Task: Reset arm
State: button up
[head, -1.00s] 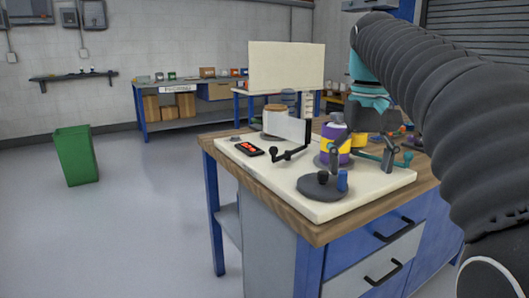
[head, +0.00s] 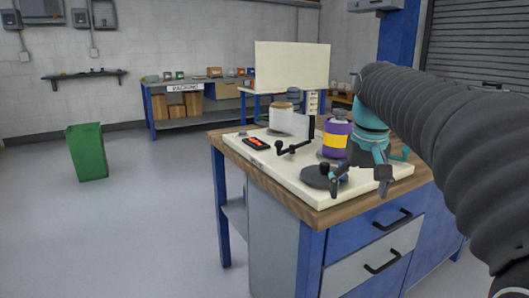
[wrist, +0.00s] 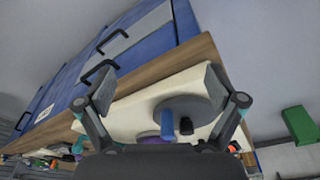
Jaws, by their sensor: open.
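My gripper (head: 360,192) hangs over the near right part of the white board (head: 270,165) on the workbench. Its two fingers are spread wide with nothing between them in the wrist view (wrist: 160,88). A purple roller with a yellow band (head: 336,138) stands upright just behind and left of it. A dark round disc (head: 314,178) lies left of the gripper, partly hidden by a finger. The wrist view shows this disc (wrist: 190,103) beneath the fingers, with a blue peg (wrist: 167,122) and a black knob (wrist: 186,127). A white roller (head: 282,122) stands farther back.
A black crank-like arm (head: 294,148) and a dark box with a red label (head: 257,142) are on the board. A cream panel (head: 290,66) stands behind. A green bin (head: 86,152) is on the open floor at left.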

jog(key=s+a+f+t, duration=0.1)
jog(key=s+a+f, duration=0.1)
jog(key=s+f, duration=0.6)
jog(key=s+a+f+t, duration=0.1)
jog(key=s+f+t, duration=0.1)
jog(key=s+f, duration=0.5)
jog(key=shift+s+a+f+t, duration=0.3)
jog(key=shift+s+a+f, duration=0.05)
jog(key=shift+s, duration=2.55)
